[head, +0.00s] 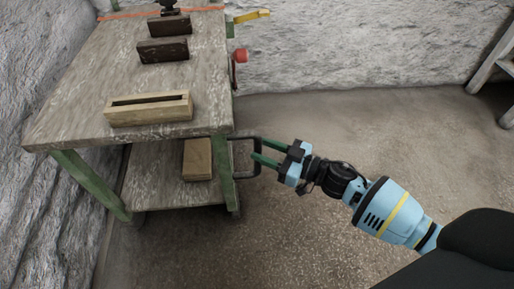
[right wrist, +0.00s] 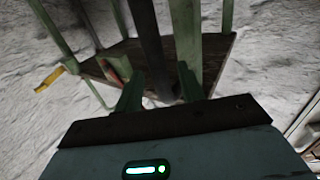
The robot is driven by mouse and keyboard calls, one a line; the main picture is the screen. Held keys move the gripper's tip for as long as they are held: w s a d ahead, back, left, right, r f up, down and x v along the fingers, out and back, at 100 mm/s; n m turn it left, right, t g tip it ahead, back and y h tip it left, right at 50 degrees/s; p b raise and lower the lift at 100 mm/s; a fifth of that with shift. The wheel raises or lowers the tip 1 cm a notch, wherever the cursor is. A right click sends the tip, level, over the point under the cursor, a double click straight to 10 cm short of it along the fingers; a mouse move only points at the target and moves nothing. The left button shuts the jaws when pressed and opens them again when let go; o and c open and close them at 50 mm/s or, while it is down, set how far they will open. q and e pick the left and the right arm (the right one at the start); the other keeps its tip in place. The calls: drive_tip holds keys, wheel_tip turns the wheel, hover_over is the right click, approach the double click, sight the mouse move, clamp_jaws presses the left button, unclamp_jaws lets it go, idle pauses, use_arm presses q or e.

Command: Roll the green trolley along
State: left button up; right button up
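The green trolley (head: 95,183) stands at the left in the head view, with green legs, a worn wooden top and a lower shelf. A dark bracket handle (head: 245,177) sticks out from its right side. My right gripper (head: 258,149) is at this handle, its two green fingers spread apart. In the right wrist view, a dark upright bar (right wrist: 148,40), seemingly the handle, runs between the fingers (right wrist: 160,92) with gaps visible. Whether a finger touches it I cannot tell. My left gripper is not in view.
On the trolley top are a slotted wooden block (head: 150,109) and dark blocks (head: 163,50). A wooden block (head: 198,159) lies on the lower shelf. Rough pale walls (head: 350,45) stand behind and at the left. A rack (head: 492,62) is at the far right. Floor (head: 330,115) between is clear.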

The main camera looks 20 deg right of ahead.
drive_tip(key=shift+x, duration=1.3)
drive_tip(key=shift+d, duration=0.1)
clamp_jaws()
